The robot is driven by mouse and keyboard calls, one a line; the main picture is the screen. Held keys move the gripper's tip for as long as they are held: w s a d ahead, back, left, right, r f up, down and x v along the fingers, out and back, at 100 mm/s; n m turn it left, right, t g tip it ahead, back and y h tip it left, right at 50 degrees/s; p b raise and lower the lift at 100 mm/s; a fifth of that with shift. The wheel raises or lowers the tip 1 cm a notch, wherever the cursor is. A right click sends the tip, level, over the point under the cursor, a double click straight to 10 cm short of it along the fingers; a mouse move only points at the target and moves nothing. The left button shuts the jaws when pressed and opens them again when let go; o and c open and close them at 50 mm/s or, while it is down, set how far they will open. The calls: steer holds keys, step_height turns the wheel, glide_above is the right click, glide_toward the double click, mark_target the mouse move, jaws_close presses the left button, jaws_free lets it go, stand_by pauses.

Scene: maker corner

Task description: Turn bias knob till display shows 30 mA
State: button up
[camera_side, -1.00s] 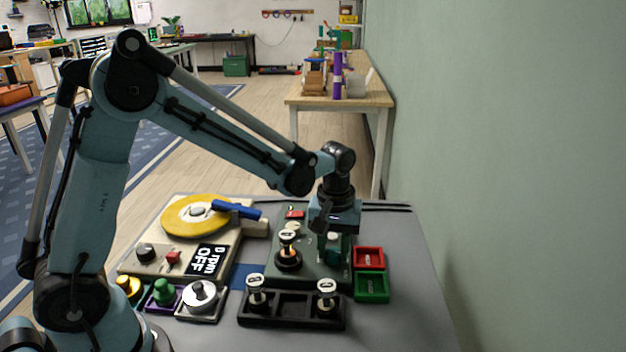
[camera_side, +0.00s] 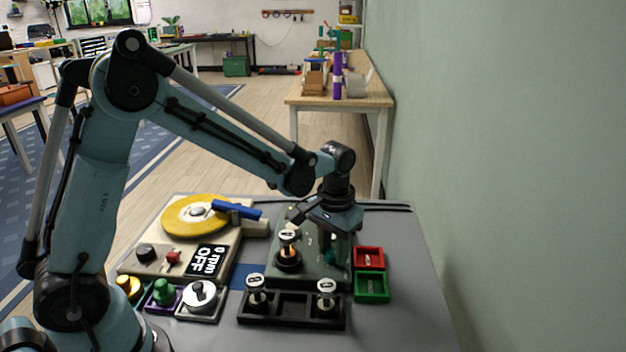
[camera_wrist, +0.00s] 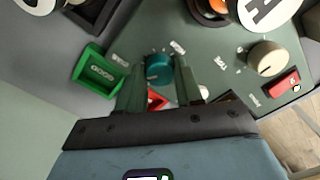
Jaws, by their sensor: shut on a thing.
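My gripper (camera_side: 331,254) points down over the dark green amplifier-like unit (camera_side: 310,274). In the wrist view its two fingers (camera_wrist: 159,82) are shut on a teal knob (camera_wrist: 158,66), one finger on each side. The knob also shows partly between the fingers in the side view. Small white labels surround it, too small to read surely. A cream knob (camera_wrist: 267,58) and a red switch (camera_wrist: 281,83) sit farther right on the same unit. No mA reading can be made out; part of the panel is hidden behind my gripper.
Green tray (camera_side: 371,287) and red tray (camera_side: 368,257) stand close to the unit's right side. A black rack (camera_side: 290,322) holding tubes is in front. A turntable (camera_side: 200,214) with a display reading 0 rpm OFF is left. The wall is right.

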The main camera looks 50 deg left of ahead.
mark_target(333, 252)
steer(key=shift+m, duration=0.7)
steer(key=o, duration=1)
steer(key=shift+o, duration=0.2)
steer(key=shift+r, duration=0.15)
step_height(333, 252, up, 12)
steer(key=shift+s, duration=0.1)
